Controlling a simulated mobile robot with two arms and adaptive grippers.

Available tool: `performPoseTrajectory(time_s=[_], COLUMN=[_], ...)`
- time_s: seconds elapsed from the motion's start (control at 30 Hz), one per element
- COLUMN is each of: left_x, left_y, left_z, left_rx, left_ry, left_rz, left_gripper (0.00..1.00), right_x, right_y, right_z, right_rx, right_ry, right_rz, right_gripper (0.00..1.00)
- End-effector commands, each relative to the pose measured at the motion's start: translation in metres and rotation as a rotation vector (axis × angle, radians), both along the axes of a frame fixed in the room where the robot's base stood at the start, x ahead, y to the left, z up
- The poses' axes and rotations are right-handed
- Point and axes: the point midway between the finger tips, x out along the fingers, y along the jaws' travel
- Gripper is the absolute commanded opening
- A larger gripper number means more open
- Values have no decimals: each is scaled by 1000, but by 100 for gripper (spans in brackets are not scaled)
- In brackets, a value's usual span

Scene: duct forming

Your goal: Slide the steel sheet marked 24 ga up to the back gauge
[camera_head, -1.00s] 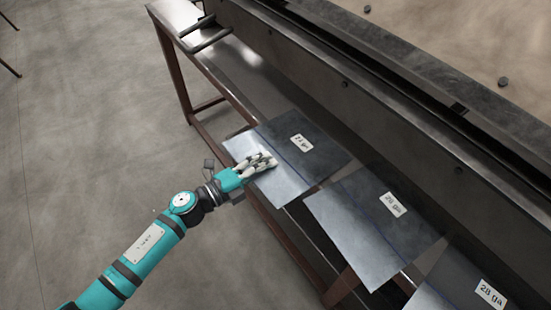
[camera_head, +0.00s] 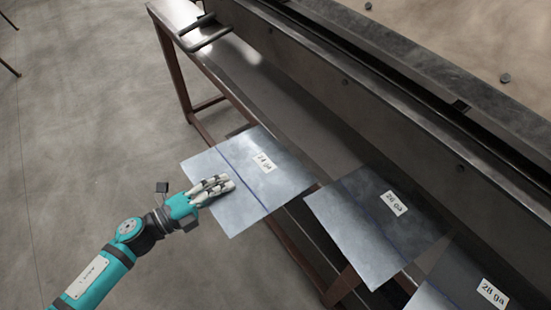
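The steel sheet marked 24 ga (camera_head: 281,178) lies at the front of the bench, with a blue line across it and its near part sticking out past the front edge. A strip of bare bench shows between its far edge and the tall machine face behind. My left gripper (camera_head: 218,187) has its pale fingers over the sheet's near left part, touching or very close to it. Whether a finger is beneath the sheet is hidden, so I cannot tell if it is shut on it. My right gripper is not in view. I cannot make out the back gauge for certain.
A sheet marked 26 ga (camera_head: 373,228) lies close to the right, and one marked 28 ga (camera_head: 460,289) beyond it. A dark metal bar piece (camera_head: 207,38) sits at the bench's far left end. The bench top (camera_head: 228,82) between is clear.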

Motion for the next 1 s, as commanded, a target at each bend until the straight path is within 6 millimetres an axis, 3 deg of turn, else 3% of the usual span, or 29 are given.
performPoseTrajectory(time_s=[0.6, 1.0], left_x=[-40, -43], left_y=[55, 50], left_z=[1, 1], left_rx=[-2, -7], left_ry=[0, -3], left_rz=[-1, 15], left_gripper=[0, 0], right_x=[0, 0], right_y=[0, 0], right_z=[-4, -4], right_rx=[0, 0], right_ry=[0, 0], right_rz=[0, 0], right_gripper=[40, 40])
